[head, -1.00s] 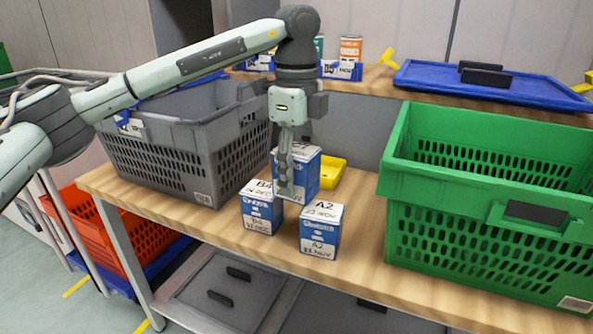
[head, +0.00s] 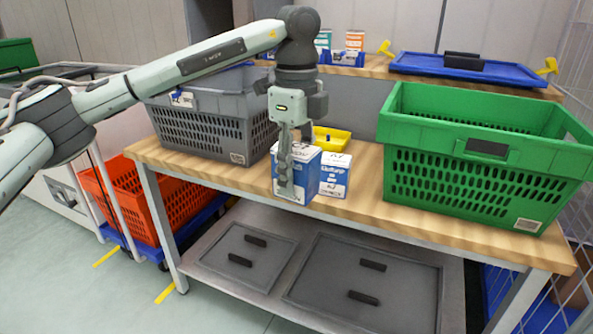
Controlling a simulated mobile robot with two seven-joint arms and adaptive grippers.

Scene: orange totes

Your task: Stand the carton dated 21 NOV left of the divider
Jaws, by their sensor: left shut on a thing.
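My left gripper (head: 285,185) points down and is shut on a blue-and-white carton (head: 308,182). I hold it near the table's front edge; whether its base touches the table is unclear. Its top label is partly covered by my fingers and no date can be read. A smaller blue-and-white carton (head: 336,177) stands on the table just behind it to the right; its print is too small to read. Another small carton is not visible now, perhaps hidden behind the held one. No divider can be made out; the tote insides are mostly hidden. My right gripper is out of view.
A grey tote (head: 205,138) stands left on the wooden table (head: 400,211), a green tote (head: 455,182) right. A yellow bin (head: 330,139) is behind the cartons. An orange tote (head: 165,212) sits on a cart at left. Grey lids (head: 350,285) lie on the lower shelf.

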